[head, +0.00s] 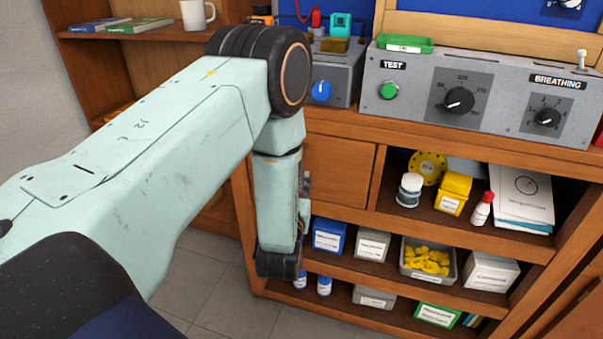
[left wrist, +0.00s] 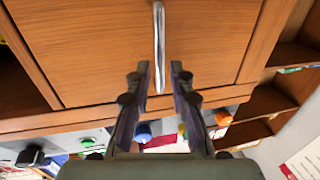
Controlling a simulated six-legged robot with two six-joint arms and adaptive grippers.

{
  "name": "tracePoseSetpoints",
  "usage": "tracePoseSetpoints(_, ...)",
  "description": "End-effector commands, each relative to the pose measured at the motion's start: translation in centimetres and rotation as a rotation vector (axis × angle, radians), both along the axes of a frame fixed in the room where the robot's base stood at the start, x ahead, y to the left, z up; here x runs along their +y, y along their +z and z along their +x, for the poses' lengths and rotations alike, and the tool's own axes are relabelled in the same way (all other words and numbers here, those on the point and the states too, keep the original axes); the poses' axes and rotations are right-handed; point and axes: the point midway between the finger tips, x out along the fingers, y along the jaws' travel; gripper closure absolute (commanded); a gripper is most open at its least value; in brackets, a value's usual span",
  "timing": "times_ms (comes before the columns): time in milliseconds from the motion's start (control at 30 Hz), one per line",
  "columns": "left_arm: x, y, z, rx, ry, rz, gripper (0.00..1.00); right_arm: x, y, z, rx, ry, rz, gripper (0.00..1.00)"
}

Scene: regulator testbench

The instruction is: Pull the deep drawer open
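The wooden drawer front (head: 340,172) is under the bench top at the left of the cabinet in the head view, partly hidden by my left arm. It looks flush with the frame. In the left wrist view the drawer front (left wrist: 90,45) fills the top, with a metal bar handle (left wrist: 159,45) at its middle. My left gripper (left wrist: 159,75) is open, its two fingers apart on either side of the handle's near end in the picture. I see no contact with the handle. In the head view my left gripper (head: 304,203) is mostly hidden behind my wrist. My right gripper is not in view.
Open shelves (head: 400,267) right of and below the drawer hold jars, boxes and a bin of yellow parts (head: 427,262). Above is the bench with a grey test panel (head: 420,88). A bookshelf (head: 150,45) stands at left. Grey floor (head: 210,290) is clear before the cabinet.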

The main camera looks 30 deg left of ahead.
Motion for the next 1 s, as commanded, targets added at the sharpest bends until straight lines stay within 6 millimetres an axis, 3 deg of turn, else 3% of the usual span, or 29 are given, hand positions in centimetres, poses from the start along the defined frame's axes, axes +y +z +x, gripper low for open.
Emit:
tracePoseSetpoints(300, 1.6, -0.1, 3.6, -0.001, -0.002, 0.000, 0.79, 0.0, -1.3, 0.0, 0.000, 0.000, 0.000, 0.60)
tracePoseSetpoints(633, 1.7, 0.0, 4.1, 0.002, -0.006, 0.001, 0.79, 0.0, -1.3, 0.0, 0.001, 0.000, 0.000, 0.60)
tracePoseSetpoints(900, 1.7, 0.0, 4.0, 0.001, -0.006, 0.000, 1.00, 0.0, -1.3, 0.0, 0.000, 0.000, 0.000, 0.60)
tracePoseSetpoints(1000, 1.7, 0.0, 4.0, 0.001, -0.006, 0.000, 1.00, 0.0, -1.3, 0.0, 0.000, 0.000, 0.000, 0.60)
